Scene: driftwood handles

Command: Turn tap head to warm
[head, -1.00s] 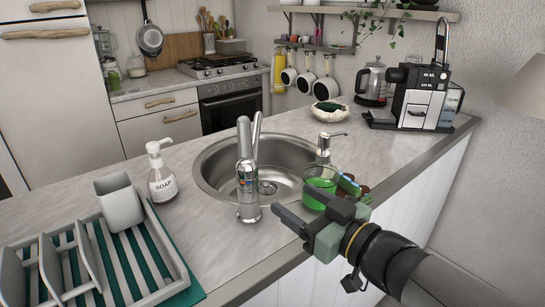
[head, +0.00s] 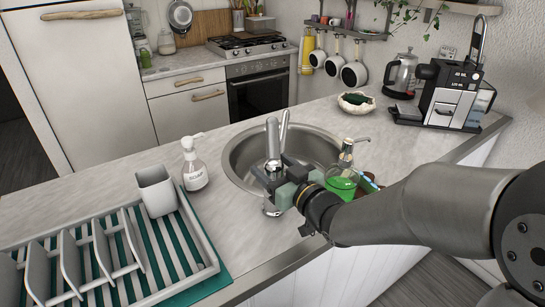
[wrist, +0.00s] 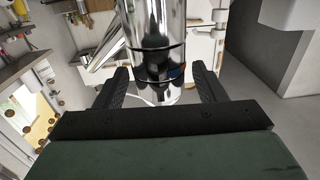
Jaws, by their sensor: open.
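The chrome tap (head: 273,138) stands upright at the near edge of the round steel sink (head: 237,163). Its thin lever or spout rises at the upper right of the body in the head view. My gripper (head: 265,173) is level with the tap body, its fingers hiding part of it. In the wrist view the tap body (wrist: 155,45) stands between the two open fingers (wrist: 162,88), with a gap showing on each side. A chrome arm of the tap (wrist: 105,50) slants off to the left there. Small coloured marks show on the tap's collar.
A green soap bottle (head: 342,187) stands just right of my gripper. A white soap dispenser (head: 195,168) and a dish rack (head: 205,254) are to the left. A coffee machine (head: 452,95) and a kettle (head: 402,75) stand at the back right.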

